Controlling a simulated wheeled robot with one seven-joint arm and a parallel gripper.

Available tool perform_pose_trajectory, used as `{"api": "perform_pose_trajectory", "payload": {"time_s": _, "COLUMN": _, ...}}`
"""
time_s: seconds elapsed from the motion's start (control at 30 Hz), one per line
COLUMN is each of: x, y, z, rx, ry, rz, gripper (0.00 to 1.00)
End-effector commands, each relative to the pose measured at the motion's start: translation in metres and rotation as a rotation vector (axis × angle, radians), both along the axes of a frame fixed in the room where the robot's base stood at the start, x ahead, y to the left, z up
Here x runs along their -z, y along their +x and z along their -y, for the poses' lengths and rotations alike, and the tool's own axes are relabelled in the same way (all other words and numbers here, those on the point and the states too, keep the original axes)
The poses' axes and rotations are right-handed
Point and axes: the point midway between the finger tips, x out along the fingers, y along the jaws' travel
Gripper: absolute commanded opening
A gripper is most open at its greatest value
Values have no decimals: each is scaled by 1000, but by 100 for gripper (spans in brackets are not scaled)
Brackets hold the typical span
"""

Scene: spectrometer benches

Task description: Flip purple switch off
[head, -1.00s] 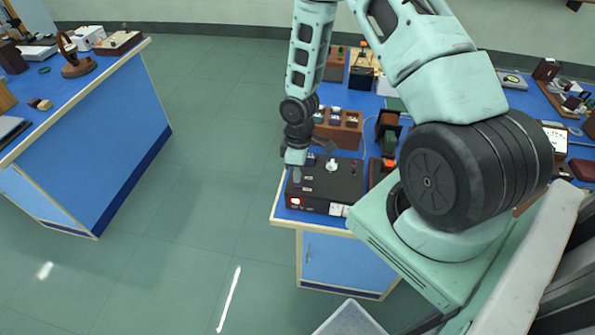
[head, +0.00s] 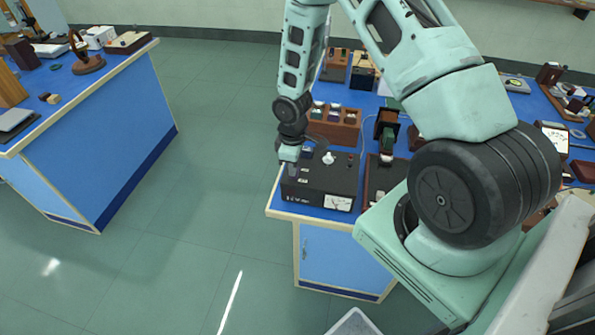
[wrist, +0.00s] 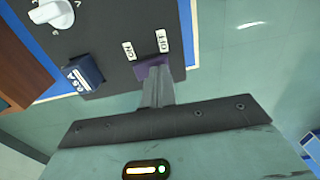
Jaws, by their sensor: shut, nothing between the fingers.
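The black instrument box (head: 325,180) stands at the near left corner of the blue bench, with a white knob and a meter. In the wrist view the purple switch (wrist: 148,70) is on the box (wrist: 105,30), below its OFF label (wrist: 162,41) and ON label (wrist: 128,51). My gripper (wrist: 157,82) is shut and empty, its fingertips at the purple switch and partly hiding it. I cannot tell whether they touch. In the head view my gripper (head: 290,168) is low over the box's left end. No red light shows on the box front now.
A blue switch (wrist: 82,75) and a white knob (wrist: 52,12) share the box top. A wooden rack (head: 335,125) stands behind it, and a brown instrument (head: 384,175) is at its right. Open floor (head: 200,200) lies to the left, before another bench (head: 110,130).

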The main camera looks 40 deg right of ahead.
Motion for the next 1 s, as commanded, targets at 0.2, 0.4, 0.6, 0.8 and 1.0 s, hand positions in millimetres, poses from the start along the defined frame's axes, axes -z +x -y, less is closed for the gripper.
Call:
{"api": "perform_pose_trajectory", "payload": {"time_s": 0.2, "x": 9, "y": -6, "z": 0, "rx": -1, "ry": 6, "rz": -17, "gripper": 0}}
{"api": "perform_pose_trajectory", "payload": {"time_s": 0.4, "x": 7, "y": 1, "z": 8, "rx": 1, "ry": 4, "rz": -14, "gripper": 0}}
{"api": "perform_pose_trajectory", "payload": {"time_s": 0.6, "x": 7, "y": 5, "z": 15, "rx": 2, "ry": 1, "rz": -11, "gripper": 0}}
{"api": "perform_pose_trajectory", "payload": {"time_s": 0.8, "x": 8, "y": 7, "z": 16, "rx": 3, "ry": 1, "rz": -6, "gripper": 0}}
{"api": "perform_pose_trajectory", "payload": {"time_s": 1.0, "x": -5, "y": 8, "z": 12, "rx": 2, "ry": 1, "rz": -5, "gripper": 0}}
